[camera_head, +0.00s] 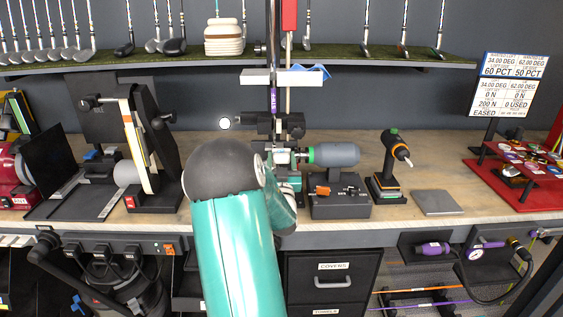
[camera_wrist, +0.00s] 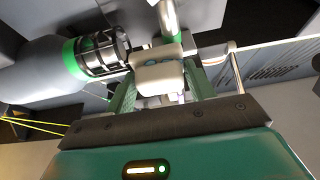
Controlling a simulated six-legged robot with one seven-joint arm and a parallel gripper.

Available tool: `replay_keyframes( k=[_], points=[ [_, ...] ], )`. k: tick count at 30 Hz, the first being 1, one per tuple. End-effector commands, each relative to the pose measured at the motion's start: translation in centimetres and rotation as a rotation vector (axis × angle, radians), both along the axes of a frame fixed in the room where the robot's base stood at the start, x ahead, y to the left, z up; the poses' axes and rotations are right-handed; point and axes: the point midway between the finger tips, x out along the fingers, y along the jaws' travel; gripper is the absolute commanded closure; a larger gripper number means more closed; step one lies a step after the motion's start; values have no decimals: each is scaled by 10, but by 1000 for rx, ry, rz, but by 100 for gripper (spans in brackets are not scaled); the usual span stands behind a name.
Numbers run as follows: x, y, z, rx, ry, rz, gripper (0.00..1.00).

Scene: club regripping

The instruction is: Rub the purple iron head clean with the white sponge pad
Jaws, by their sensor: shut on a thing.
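My gripper (camera_wrist: 160,84) is shut on a small white block with rounded edges, which looks like the white sponge pad (camera_wrist: 157,76). The green fingers stand on either side of it. A shiny metal tube (camera_wrist: 170,18) shows just beyond the pad; I cannot tell whether they touch. In the head view my teal arm hides most of the gripper and the pad. A dark upright shaft with a purple part (camera_head: 274,100) stands above the black clamp (camera_head: 275,125). I cannot make out a purple iron head in either view.
A grey cylindrical tool with a green ring (camera_head: 335,154) lies close right of my gripper, also large in the wrist view (camera_wrist: 75,62). A black and orange drill (camera_head: 392,165) stands further right. A belt sander (camera_head: 145,150) stands left. Bare bench lies around the grey plate (camera_head: 437,202).

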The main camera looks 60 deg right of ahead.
Motion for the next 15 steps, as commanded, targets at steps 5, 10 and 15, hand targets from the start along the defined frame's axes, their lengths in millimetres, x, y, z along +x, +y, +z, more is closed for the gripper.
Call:
replay_keyframes(
  k=[5,10,15],
  points=[
    [1,-1,0,0,0,0,64],
    [10,4,0,0,0,1,64],
    [22,11,0,0,0,2,64]
  ],
)
